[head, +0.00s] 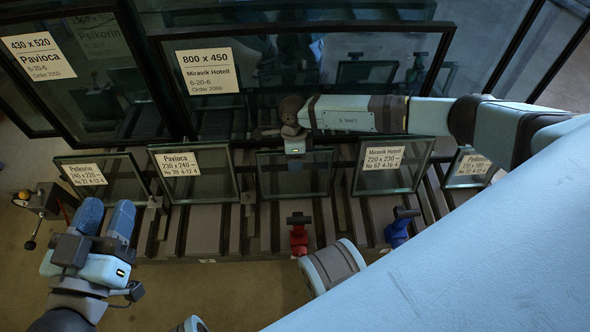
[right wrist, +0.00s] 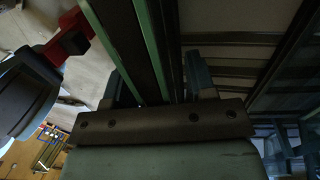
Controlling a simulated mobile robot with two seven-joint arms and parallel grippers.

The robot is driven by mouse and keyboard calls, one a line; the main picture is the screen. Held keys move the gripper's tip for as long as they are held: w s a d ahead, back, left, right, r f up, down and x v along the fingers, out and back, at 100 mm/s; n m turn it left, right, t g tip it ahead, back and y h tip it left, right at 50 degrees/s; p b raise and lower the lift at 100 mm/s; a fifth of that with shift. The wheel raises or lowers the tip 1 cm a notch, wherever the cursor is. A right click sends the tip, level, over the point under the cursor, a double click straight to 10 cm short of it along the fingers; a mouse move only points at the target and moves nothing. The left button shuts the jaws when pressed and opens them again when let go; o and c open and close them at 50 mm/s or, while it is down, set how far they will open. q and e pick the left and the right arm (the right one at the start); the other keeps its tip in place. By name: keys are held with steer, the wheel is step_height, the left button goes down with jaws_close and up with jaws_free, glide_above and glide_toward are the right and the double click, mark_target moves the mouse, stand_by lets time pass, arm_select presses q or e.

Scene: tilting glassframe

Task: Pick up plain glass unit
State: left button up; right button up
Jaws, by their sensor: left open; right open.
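The plain glass unit (head: 293,181) is the small dark-framed pane without a label, standing in the middle of the front row on the slatted rack. My right gripper (head: 294,150) is at its top edge, open. In the right wrist view a unit's edge (right wrist: 145,45), with green pane edges and a dark middle, runs between the spread fingers of my right gripper (right wrist: 157,88). Whether the fingers touch it cannot be told. My left gripper (head: 106,218) is open and empty at the lower left, away from the rack, its blue fingers pointing up.
Labelled small units stand on both sides, including the Pavioca unit (head: 194,173) and the Miravik Hotell unit (head: 392,166). Large labelled panes (head: 300,75) stand close behind. A red clamp (head: 299,236) and a blue clamp (head: 397,230) sit in front.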

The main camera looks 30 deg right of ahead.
jaws_close()
steer(key=shift+r, duration=0.1)
stand_by(1.2)
